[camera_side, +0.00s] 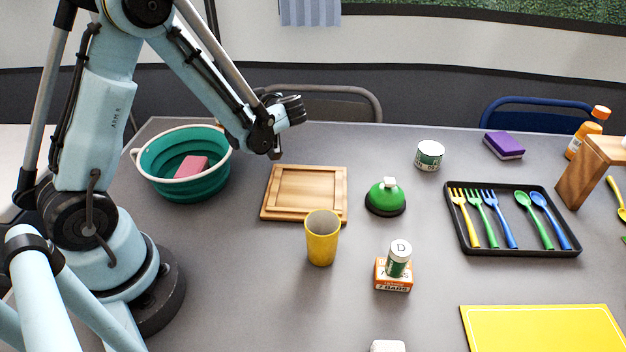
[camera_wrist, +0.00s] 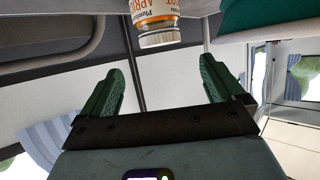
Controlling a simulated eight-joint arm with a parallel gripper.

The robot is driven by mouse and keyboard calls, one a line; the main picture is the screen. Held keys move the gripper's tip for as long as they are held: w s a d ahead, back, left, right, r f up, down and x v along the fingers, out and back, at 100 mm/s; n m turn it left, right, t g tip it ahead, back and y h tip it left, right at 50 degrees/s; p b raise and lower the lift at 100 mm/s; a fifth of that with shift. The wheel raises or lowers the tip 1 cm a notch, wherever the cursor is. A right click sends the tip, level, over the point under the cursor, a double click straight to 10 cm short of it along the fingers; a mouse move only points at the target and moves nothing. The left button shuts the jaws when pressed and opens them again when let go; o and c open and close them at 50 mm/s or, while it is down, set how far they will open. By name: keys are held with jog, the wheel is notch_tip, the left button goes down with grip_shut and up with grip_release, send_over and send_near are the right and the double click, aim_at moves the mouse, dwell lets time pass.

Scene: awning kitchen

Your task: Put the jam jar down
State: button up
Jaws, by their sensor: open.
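The jam jar (camera_wrist: 156,22), with an orange-and-white apricot label and a pale lid, shows at the top of the wrist view. Its far end is cut off by the picture edge. My gripper (camera_wrist: 160,72) is open, its two green fingers spread wide with nothing between them. The jar is beyond the fingertips, apart from both fingers. What the jar rests on is not clear. In the side view I cannot make out this jar. My gripper is at the end of the arm, over the back of the table near the wooden tray.
A teal tub (camera_side: 184,187) with a pink sponge (camera_side: 191,166) stands left of a wooden tray (camera_side: 268,204). A yellow cup (camera_side: 322,240), green bell (camera_side: 385,197), can (camera_side: 429,155) and cutlery tray (camera_side: 480,251) are rightward. A small jar (camera_side: 398,259) stands on an orange box (camera_side: 393,281).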

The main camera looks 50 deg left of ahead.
jog(key=s+d+r+m+t+h, duration=0.1)
jog(key=s+d+m+t+h, duration=0.1)
jog(key=d+m+h, duration=0.2)
jog(key=s+d+r+m+t+h, duration=0.2)
jog(key=d+m+h, duration=0.3)
jog(key=d+m, duration=0.3)
jog(key=s+d+r+m+t+h, duration=0.2)
jog(key=d+m, duration=0.4)
jog(key=d, duration=0.3)
jog(key=shift+s+d+r+t+h, duration=0.35)
jog(key=shift+t+h, duration=0.35)
jog(key=shift+h, duration=0.5)
